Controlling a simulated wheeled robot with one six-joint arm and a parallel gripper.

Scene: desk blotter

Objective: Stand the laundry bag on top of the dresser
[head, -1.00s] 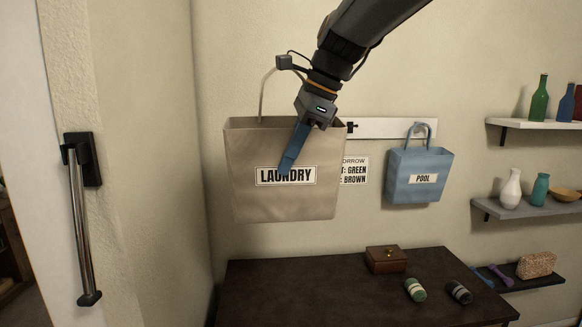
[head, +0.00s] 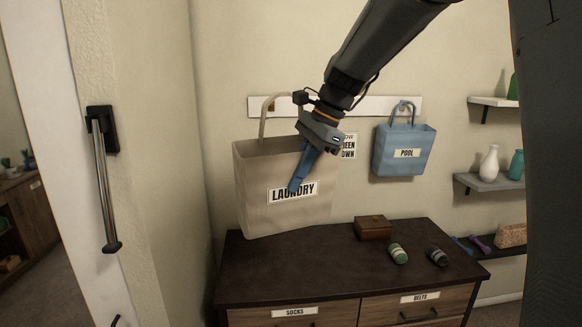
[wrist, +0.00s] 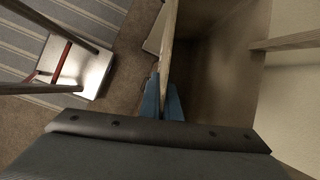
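The laundry bag (head: 265,215) is beige with a black-and-white LAUNDRY label and a raised strap. It hangs from my gripper (head: 298,182), slightly tilted, over the back left of the dresser (head: 310,265). Its lower edge overlaps the dark dresser top in the head view; I cannot tell whether it touches. In the wrist view my blue fingers (wrist: 163,98) close on both sides of the bag's rim wall (wrist: 169,45), and the open inside of the bag (wrist: 215,70) shows to the right.
A brown box (head: 373,229), a green roll (head: 398,253) and a dark roll (head: 437,256) lie on the dresser's right half. The blue POOL bag (head: 404,160) hangs from the white rail (head: 375,107). A door handle (head: 103,180) is at left. The dresser's front left is clear.

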